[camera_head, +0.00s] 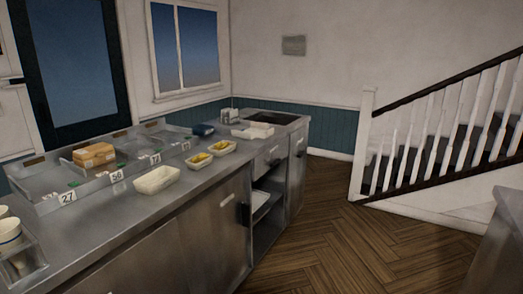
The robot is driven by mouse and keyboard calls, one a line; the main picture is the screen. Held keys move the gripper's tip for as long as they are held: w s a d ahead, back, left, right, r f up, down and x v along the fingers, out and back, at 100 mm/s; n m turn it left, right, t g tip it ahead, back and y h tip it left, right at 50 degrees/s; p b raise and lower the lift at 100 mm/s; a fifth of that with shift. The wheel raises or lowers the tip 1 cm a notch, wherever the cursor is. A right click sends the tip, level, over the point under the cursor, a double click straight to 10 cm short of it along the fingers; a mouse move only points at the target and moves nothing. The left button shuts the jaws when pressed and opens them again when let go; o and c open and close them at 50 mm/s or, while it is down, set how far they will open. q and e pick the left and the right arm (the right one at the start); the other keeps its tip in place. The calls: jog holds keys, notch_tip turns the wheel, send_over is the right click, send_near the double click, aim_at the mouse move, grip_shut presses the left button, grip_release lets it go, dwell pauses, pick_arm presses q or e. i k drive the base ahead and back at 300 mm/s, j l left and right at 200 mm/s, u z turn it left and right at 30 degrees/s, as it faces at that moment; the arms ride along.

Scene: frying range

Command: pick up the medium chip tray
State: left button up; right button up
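Several pale trays stand along the front of the steel counter. An empty-looking white tray (157,179) is nearest, by the label 50. Beyond it are one tray with yellow contents (199,161) and another tray with yellow contents (222,148), close together. A flatter white tray (252,132) lies farther back beside a dark recess. I cannot tell by sight which one is the medium chip tray. Neither of my grippers is in view.
The steel counter (205,190) has a raised rack with numbered labels (117,176) and brown boxes (94,155) at the back. Cups (10,232) stand at near left. The wooden floor (350,240) is clear between the counter and another steel unit (503,245) at lower right.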

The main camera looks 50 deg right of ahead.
aim_at(223, 148)
jog(key=z, duration=1.25)
